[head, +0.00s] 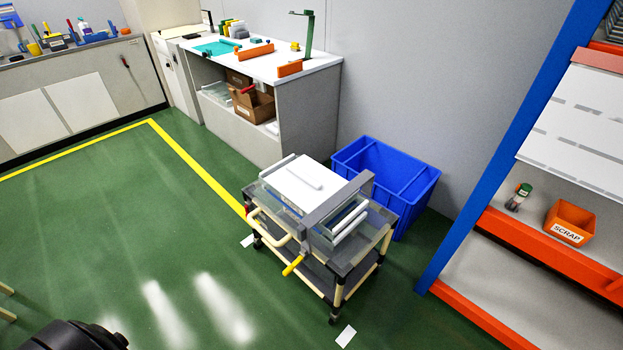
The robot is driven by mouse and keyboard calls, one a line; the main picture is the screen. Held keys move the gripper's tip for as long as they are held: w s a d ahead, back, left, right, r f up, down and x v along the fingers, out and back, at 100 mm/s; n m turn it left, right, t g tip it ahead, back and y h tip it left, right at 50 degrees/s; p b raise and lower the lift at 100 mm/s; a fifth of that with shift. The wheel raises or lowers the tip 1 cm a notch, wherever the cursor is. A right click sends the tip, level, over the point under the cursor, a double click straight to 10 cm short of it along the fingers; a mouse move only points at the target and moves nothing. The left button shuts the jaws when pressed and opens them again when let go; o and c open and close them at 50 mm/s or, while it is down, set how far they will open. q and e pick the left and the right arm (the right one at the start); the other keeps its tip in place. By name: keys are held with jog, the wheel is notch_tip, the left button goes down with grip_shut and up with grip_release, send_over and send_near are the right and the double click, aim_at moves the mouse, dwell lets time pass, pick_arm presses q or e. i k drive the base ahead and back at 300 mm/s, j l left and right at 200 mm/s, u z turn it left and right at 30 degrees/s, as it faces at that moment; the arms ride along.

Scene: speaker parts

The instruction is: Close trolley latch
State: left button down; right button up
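The trolley (338,300) stands on the green floor right of centre, with cream tube legs, dark corner joints and a cream push handle (268,229) on its left side. A stack of white and grey parts (300,183) lies on its top deck. A grey bar (335,200) runs across the stack and bends down at the near side. A yellow lever (293,265), which looks like the latch handle, sticks out low at the near side, slanting down to the left. I cannot tell how the latch is engaged. Neither gripper shows; a black part of mine is at the bottom left.
A blue crate (418,190) stands close behind the trolley. A blue and orange rack (490,150) with an orange scrap bin (570,222) is at the right. A white workbench (290,68) stands at the back. The floor left and in front of the trolley is clear.

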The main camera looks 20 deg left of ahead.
aim_at(291, 267)
jog(key=u, duration=0.85)
